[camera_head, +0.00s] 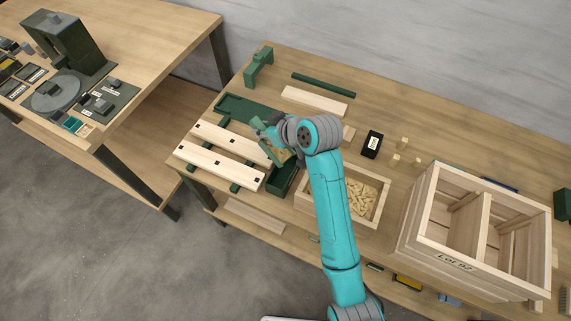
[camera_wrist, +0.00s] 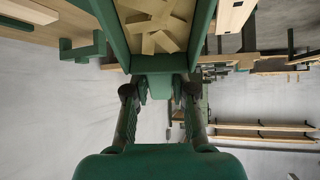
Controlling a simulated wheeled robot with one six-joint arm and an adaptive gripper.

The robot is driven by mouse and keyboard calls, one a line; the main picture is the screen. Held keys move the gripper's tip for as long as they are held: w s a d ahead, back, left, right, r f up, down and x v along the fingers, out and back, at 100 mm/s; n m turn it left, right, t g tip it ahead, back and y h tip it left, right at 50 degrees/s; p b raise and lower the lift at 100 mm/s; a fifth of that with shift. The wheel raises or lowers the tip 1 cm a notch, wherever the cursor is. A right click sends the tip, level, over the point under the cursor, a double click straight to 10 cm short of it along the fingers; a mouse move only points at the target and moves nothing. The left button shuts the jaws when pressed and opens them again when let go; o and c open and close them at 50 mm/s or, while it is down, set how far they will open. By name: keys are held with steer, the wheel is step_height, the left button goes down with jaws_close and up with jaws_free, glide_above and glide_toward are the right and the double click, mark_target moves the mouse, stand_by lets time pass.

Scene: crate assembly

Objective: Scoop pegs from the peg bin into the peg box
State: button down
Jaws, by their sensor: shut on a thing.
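My gripper (camera_head: 268,132) is shut on a green scoop (camera_head: 267,149). In the wrist view, my gripper (camera_wrist: 160,88) grips the scoop's near end, and the scoop (camera_wrist: 117,38) holds several pale wooden pegs (camera_wrist: 155,22). The scoop is above the table, by the slotted boards and the dark green peg box (camera_head: 281,184).
Two light boards (camera_head: 218,165) with dark square holes lie left of the scoop on green supports. A slatted wooden crate (camera_head: 421,238) stands at the right. A black labelled device (camera_head: 372,144) and a few standing pegs (camera_head: 396,160) sit behind the bin.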

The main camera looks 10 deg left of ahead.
stand_by(0.7)
steer(key=shift+s+d+r+t+y, duration=0.15)
steer(key=shift+r+t+y, duration=0.15)
steer(key=shift+y, duration=0.1)
stand_by(1.7)
steer(key=shift+s+d+r+t+y, duration=0.2)
steer(key=shift+d+r+t+y, duration=0.05)
steer(key=shift+t+y, duration=0.05)
steer(key=shift+s+d+r, duration=0.1)
steer(key=shift+d, duration=0.05)
stand_by(1.9)
